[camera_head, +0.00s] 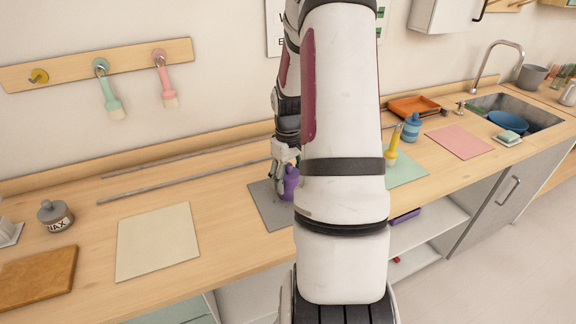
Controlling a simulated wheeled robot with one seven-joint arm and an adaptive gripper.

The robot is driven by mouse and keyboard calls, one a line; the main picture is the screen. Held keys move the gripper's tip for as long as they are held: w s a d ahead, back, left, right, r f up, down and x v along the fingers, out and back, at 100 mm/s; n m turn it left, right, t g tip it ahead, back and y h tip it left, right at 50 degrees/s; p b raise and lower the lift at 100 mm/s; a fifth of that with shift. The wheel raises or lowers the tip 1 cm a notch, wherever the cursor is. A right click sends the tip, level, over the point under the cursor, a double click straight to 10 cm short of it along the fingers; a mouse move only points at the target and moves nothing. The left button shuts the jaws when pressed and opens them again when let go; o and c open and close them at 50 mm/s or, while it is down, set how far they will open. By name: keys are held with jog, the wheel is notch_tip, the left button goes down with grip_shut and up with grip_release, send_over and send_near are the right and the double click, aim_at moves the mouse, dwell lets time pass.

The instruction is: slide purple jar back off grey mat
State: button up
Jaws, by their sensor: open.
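The purple jar (290,184) stands on the grey mat (268,208), near the middle of the counter. My arm hides the right part of the mat and maybe part of the jar. My gripper (280,170) is open at the jar, just behind and left of it in this view. Its fingers are small and partly hidden, so I cannot tell whether they touch the jar.
A cream mat (158,240) lies left, with a grey wax jar (55,216) and a brown board (38,278). Thin rails (185,180) run along the counter behind the grey mat. A yellow bottle (392,148) stands on a green mat (408,170) to the right.

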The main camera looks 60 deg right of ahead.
jog(key=shift+f, duration=0.65)
jog(key=c, duration=1)
jog(key=shift+c, duration=0.2)
jog(key=shift+r+p, duration=0.25)
jog(key=shift+p, duration=0.05)
jog(key=shift+w, duration=0.1)
jog(key=shift+w+d+b, duration=0.95)
jog(key=shift+w+d, duration=0.3)
jog(key=shift+w, duration=0.85)
jog(key=shift+w+d+b, duration=0.9)
jog(key=shift+w+d, duration=0.35)
jog(key=shift+w, duration=0.85)
jog(key=shift+w+d+b, duration=0.95)
jog(key=shift+w+d, duration=0.3)
jog(key=shift+w, duration=0.85)
jog(key=shift+f, duration=0.4)
